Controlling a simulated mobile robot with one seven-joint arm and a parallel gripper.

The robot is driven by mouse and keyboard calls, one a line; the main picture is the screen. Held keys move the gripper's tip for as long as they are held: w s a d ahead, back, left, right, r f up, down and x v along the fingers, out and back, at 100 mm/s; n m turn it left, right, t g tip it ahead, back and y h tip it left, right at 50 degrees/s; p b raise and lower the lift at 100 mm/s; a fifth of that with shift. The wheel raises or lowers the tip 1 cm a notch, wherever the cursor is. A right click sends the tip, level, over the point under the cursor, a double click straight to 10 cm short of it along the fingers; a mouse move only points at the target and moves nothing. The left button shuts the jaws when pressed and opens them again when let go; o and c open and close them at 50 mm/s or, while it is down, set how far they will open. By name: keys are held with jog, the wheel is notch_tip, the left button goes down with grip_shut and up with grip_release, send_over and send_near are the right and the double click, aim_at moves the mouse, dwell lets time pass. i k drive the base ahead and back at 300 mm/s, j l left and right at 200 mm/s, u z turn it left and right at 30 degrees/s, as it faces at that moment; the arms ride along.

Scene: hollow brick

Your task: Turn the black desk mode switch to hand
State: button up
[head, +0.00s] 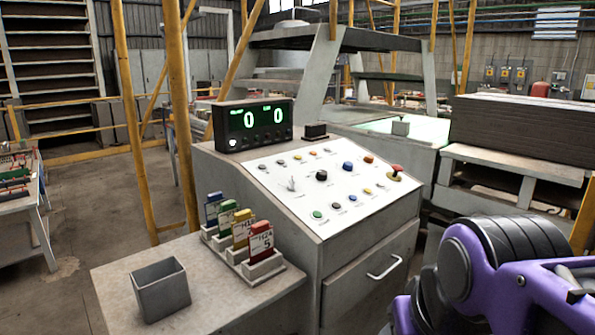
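The control desk (246,182) stands in the middle of the head view with a sloped white panel (290,200). A round black knob (321,175) near the panel's middle looks like the black mode switch. Its pointer direction and the label print are too small to read. A small metal toggle lever (291,185) stands to its left, and a blue button (348,167) is to its right. My purple and black arm fills the lower right, in front of the desk's right side and apart from the knob. My gripper is not in view.
A red mushroom button (396,172) sits at the panel's right edge. A display box (253,125) reading 0 and 0 and a small black box (315,131) stand behind the panel. A card rack (245,262) and grey bin (160,290) stand on the lower left shelf.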

aim_at(322, 175)
jog(key=u, duration=1.2)
jog(key=i+l+u, duration=0.15)
jog(key=l, duration=0.2)
jog(key=l+u, duration=0.15)
jog(key=l, duration=0.15)
